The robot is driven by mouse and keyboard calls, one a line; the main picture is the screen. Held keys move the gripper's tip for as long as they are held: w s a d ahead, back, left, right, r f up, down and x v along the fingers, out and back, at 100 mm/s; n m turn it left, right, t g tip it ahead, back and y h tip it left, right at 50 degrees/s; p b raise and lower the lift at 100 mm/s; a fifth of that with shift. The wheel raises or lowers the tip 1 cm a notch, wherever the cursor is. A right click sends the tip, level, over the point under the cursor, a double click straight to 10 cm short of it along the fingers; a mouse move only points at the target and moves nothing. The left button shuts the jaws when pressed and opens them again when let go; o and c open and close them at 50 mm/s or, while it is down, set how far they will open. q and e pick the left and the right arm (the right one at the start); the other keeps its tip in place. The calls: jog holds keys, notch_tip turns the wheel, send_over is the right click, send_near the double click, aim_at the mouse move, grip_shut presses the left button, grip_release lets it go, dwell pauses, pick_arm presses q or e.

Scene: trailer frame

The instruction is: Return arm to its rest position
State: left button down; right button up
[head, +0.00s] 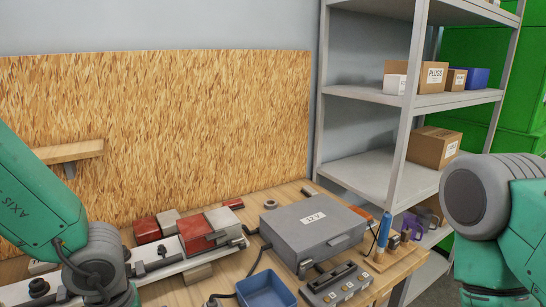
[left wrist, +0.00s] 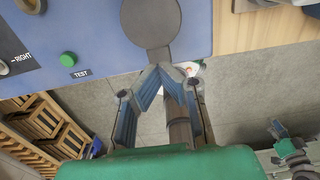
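My left arm (head: 40,205) comes in from the left in the head view, its dark wrist joint over the near left of the bench. The left gripper is hidden in that view. In the left wrist view, my left gripper (left wrist: 160,72) shows two fingers with blue inner pads whose far ends appear close together. A blue panel (left wrist: 100,20) with a green button (left wrist: 68,59) and TEST label lies beyond the fingertips. My right arm (head: 500,215) shows at the right edge; its gripper is out of view.
The bench (head: 215,290) carries a grey 12 V box (head: 290,240), a blue bin (head: 265,290), a switch box (head: 338,285) and red and grey blocks (head: 195,232). A metal shelf (head: 375,175) with cartons stands at right. A small wooden ledge (head: 75,151) projects from the backboard.

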pick_arm(q)
jog(key=shift+w+a+r+p, duration=0.1)
jog(key=shift+r+p, duration=0.85)
jog(key=shift+r, duration=0.2)
notch_tip(320, 180, up, 3)
jog(key=p, duration=0.2)
jog(key=shift+w+a+f+p, duration=0.1)
jog(key=shift+w+f+p, duration=0.05)
jog(key=shift+p, duration=0.2)
jog(key=c, duration=1.8)
grip_release()
